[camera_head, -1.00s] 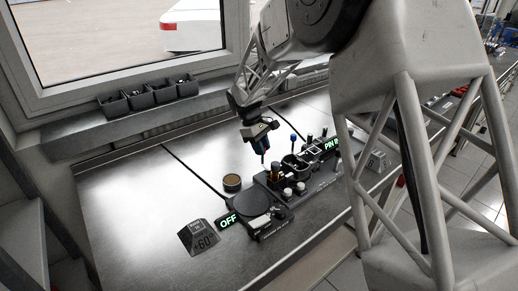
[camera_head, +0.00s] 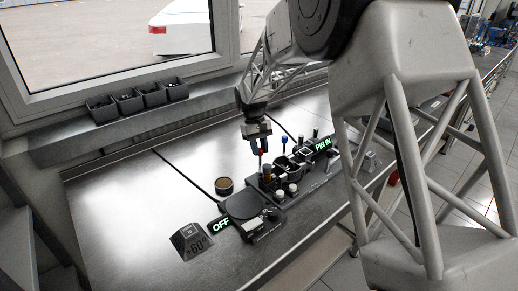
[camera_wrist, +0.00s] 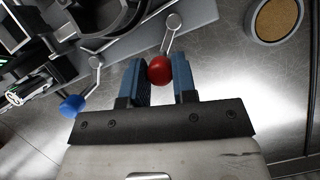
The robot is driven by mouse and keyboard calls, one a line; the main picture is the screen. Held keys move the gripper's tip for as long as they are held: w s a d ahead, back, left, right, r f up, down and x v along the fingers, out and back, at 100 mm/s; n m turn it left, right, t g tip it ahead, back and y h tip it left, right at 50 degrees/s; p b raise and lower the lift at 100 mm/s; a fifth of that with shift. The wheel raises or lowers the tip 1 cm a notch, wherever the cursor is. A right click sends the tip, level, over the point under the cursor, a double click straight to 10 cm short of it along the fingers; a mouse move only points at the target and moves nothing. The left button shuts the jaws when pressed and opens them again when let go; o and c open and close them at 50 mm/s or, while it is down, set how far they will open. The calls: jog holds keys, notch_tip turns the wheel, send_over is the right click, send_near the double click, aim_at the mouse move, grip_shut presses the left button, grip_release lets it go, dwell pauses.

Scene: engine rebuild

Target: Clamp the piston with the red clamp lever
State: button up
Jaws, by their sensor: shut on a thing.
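The red clamp lever (camera_wrist: 159,70) is a thin metal rod with a round red knob. In the wrist view its knob lies between the fingers of my gripper (camera_wrist: 163,82), nearer the left finger, and its rod runs up to a pivot on the grey fixture. In the head view my gripper (camera_head: 257,147) points down over the fixture's left part, shut on the red knob (camera_head: 261,152). A round dark part, perhaps the piston (camera_wrist: 97,14), sits in the fixture at the wrist view's upper left; I cannot tell whether the clamp touches it.
A blue-knobbed lever (camera_wrist: 72,105) stands beside the red one and also shows in the head view (camera_head: 284,140). A round brown-topped tin (camera_head: 224,186), a dark round plate with an OFF sign (camera_head: 220,224) and a +60° block (camera_head: 191,240) are nearby. The left bench top is clear.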

jog(key=o, duration=0.9)
jog(key=shift+v, duration=3.9)
